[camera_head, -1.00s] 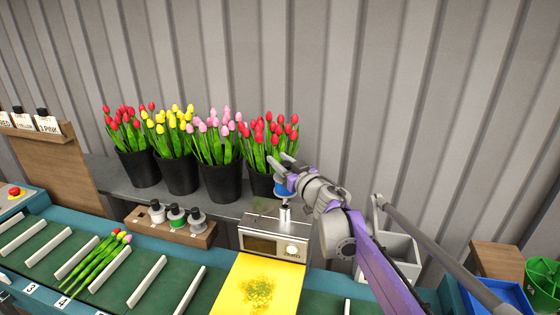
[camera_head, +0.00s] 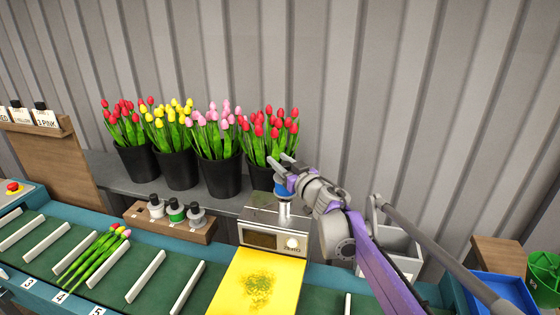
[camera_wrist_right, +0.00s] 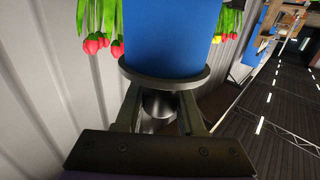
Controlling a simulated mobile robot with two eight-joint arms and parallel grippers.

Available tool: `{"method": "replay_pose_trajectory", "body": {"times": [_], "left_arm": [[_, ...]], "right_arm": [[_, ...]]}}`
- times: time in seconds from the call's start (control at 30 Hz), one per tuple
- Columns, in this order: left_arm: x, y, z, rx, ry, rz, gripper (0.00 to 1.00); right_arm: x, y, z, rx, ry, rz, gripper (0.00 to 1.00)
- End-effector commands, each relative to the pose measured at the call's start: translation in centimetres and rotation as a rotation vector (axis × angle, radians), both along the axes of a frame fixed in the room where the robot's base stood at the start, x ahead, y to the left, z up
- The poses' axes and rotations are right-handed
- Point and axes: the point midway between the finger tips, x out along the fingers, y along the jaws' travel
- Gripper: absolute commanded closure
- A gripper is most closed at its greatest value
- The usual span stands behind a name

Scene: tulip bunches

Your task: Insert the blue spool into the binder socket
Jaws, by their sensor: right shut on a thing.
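My right gripper (camera_head: 284,168) is shut on the blue spool (camera_head: 282,188) by its upper end, above the silver machine (camera_head: 272,232). A light metal post (camera_head: 284,209) shows directly below the spool on the machine's top. I cannot tell whether the spool touches or enters it. In the right wrist view the spool (camera_wrist_right: 172,35) is a large blue cylinder with a dark flange, and the fingers (camera_wrist_right: 160,112) close around the part at the flange. The socket opening is hidden. My left gripper is not in view.
A wooden rack (camera_head: 170,222) holds several small spools left of the machine. Black tulip pots (camera_head: 219,177) stand close behind.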

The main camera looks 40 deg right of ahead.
Motion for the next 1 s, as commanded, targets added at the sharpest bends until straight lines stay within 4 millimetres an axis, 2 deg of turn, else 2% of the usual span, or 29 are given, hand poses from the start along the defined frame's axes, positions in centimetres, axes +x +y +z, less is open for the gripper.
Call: {"method": "replay_pose_trajectory", "body": {"times": [0.73,0.77,0.93,1.0], "left_arm": [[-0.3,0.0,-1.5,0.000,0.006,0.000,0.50],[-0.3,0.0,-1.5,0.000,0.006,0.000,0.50],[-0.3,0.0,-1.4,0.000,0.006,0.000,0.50],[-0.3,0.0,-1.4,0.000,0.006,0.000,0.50]], "right_arm": [[0.0,0.0,-2.0,0.001,0.000,0.000,1.00],[0.0,0.0,-1.9,0.001,0.000,0.000,0.59],[0.0,0.0,-1.9,0.001,0.000,0.000,0.28],[0.0,0.0,-1.9,0.001,0.000,0.000,0.27]]}}
